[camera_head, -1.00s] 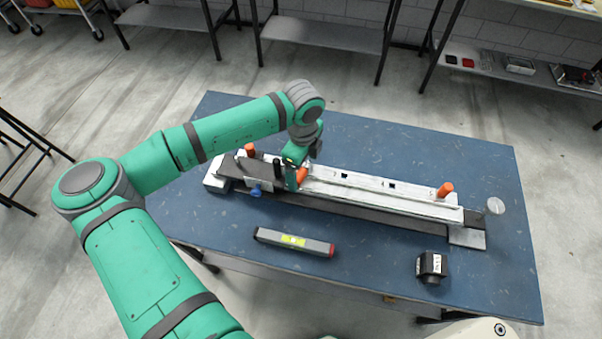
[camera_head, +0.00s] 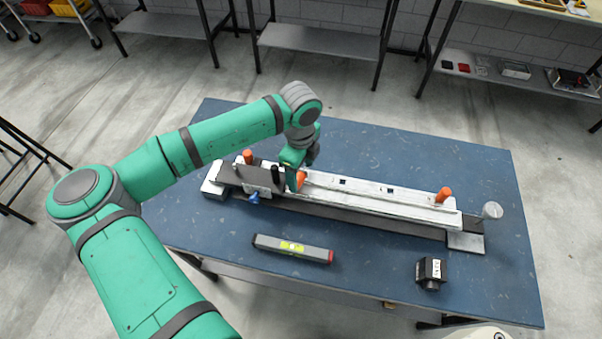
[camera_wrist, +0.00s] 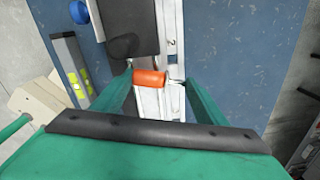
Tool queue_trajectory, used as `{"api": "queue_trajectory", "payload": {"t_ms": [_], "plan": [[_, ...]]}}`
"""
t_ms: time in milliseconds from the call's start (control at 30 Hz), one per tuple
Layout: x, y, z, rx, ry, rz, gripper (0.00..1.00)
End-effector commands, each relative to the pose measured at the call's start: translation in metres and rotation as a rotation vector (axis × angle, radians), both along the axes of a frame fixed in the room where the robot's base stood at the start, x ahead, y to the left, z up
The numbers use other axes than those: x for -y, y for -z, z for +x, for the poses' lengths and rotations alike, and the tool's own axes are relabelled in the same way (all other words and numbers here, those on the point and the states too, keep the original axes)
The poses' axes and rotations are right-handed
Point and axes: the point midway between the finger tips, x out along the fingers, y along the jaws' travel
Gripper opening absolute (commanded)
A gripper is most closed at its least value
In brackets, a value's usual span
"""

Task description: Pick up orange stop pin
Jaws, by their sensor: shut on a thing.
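An orange stop pin (camera_wrist: 149,79) is between the two fingers of my gripper (camera_wrist: 158,84) in the wrist view, lying across the picture. My gripper is shut on it. In the head view my gripper (camera_head: 296,178) is over the left part of the long white rail fixture, and the held orange pin (camera_head: 300,177) shows at its fingers. Whether the pin's lower end still touches the rail is hidden. Two other orange pins stand upright on the fixture, one near the left end (camera_head: 248,157) and one near the right end (camera_head: 443,195).
The white rail (camera_head: 370,200) runs along the blue table (camera_head: 400,150). A dark block with a blue knob (camera_head: 254,197) sits just left of my gripper. A spirit level (camera_head: 292,248) and a black device (camera_head: 431,272) lie in front.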

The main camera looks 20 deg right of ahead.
Motion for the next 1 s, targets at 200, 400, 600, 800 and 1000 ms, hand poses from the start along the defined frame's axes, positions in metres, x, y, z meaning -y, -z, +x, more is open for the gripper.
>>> {"api": "queue_trajectory", "payload": {"t_ms": [200,400,600,800,1000], "plan": [[-0.004,-0.035,-0.016,0.001,0.005,-0.002,0.31],[-0.015,-0.078,-0.050,0.001,0.005,-0.001,0.31],[-0.029,-0.097,-0.095,0.001,0.005,-0.001,0.31],[-0.038,-0.110,-0.122,0.000,0.003,0.000,0.31],[-0.041,-0.118,-0.133,0.000,0.002,0.000,0.31]]}}
